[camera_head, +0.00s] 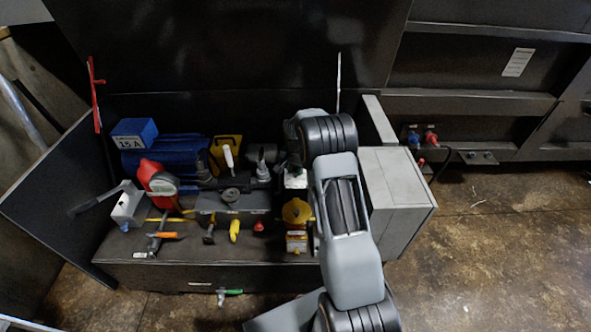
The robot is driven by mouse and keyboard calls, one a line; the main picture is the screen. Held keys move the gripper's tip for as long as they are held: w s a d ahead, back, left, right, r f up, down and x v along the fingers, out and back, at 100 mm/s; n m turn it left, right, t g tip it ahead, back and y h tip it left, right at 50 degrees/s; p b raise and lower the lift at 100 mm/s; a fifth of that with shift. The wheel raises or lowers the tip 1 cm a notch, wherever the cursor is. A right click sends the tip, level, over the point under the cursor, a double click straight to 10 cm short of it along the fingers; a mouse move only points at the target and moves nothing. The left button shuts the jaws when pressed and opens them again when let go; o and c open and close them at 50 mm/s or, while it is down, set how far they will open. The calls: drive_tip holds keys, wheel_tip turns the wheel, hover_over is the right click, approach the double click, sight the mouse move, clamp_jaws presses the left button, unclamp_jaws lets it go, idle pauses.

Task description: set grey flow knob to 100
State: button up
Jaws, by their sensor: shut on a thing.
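My gripper (293,164) points down from the wrist onto a small white-topped unit (296,182) right of the middle of the bench. It is shut on what appears to be the grey flow knob there. The fingers and arm hide most of that knob, and no scale or number can be read. A separate dark round knob (230,195) sits on a grey block to the left, apart from my gripper.
The bench (190,275) is crowded. A yellow unit (296,212) stands close in front of my gripper. A red-and-grey device (160,183), a blue box (135,132) and several small tools lie left. A grey cabinet (398,200) stands right.

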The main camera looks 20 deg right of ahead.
drive_tip(key=shift+m, duration=1.2)
drive_tip(key=o, duration=0.9)
drive_tip(key=shift+r, duration=0.1)
wheel_tip(320, 180, up, 14)
drive_tip(key=shift+p, duration=0.45)
drive_tip(key=shift+f, duration=0.2)
